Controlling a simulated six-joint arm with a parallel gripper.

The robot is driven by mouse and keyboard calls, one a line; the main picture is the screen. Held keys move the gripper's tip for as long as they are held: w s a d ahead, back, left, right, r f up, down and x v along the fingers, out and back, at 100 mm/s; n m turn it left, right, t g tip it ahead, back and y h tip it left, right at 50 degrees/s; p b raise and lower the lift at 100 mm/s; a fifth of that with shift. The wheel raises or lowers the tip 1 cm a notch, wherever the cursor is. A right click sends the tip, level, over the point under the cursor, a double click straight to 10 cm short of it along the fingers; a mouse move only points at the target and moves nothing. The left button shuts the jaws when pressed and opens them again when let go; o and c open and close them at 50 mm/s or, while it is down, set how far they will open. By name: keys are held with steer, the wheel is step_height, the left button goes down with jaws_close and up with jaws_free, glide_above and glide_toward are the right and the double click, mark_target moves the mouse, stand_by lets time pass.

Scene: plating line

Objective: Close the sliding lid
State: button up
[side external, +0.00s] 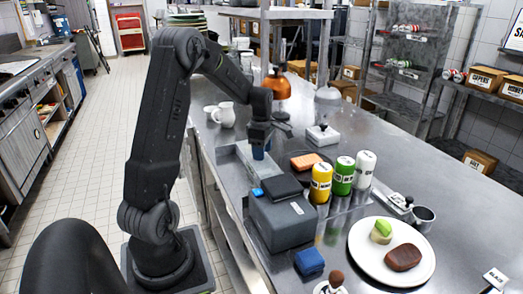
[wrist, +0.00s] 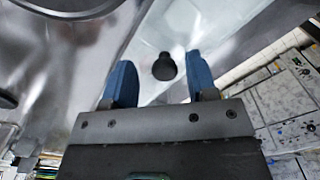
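A long steel container (side external: 230,163) with a pale, flat top is set along the left edge of the counter in the side view. In the wrist view, a pale lid surface (wrist: 160,32) carries a black knob (wrist: 164,67). My gripper (side external: 260,153) points down at the right side of the container. In the wrist view, my gripper (wrist: 160,75) has its two blue fingers wide apart, with the knob appearing between them and nothing held. I cannot tell whether the fingertips are level with the knob. The side view does not show how far open the lid is.
A grey box with a black top (side external: 282,222) stands close in front of the container. An orange sponge on a dark tray (side external: 306,174), several labelled bottles (side external: 343,176) and a white plate (side external: 366,262) with food are to the right. White jugs (side external: 224,114) stand behind.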

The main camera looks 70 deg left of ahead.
step_height(320, 180, up, 14)
stand_by(0.6)
steer(key=shift+d, duration=0.15)
steer(key=s+d+r+m+t+y, duration=0.1)
steer(key=s+d+r+m+t, duration=0.15)
steer(key=d+m, duration=1.2)
steer(key=s+d+f+m+t, duration=0.1)
steer(key=s+d+m, duration=0.4)
steer(key=d, duration=0.3)
steer(key=s+d+f+m+t+h, duration=0.1)
steer(key=s+d+m+t, duration=0.1)
steer(key=s+d+m, duration=0.4)
steer(key=shift+s+d+f+m, duration=0.25)
steer(key=shift+d+f+m, duration=0.05)
steer(key=shift+d+m, duration=0.5)
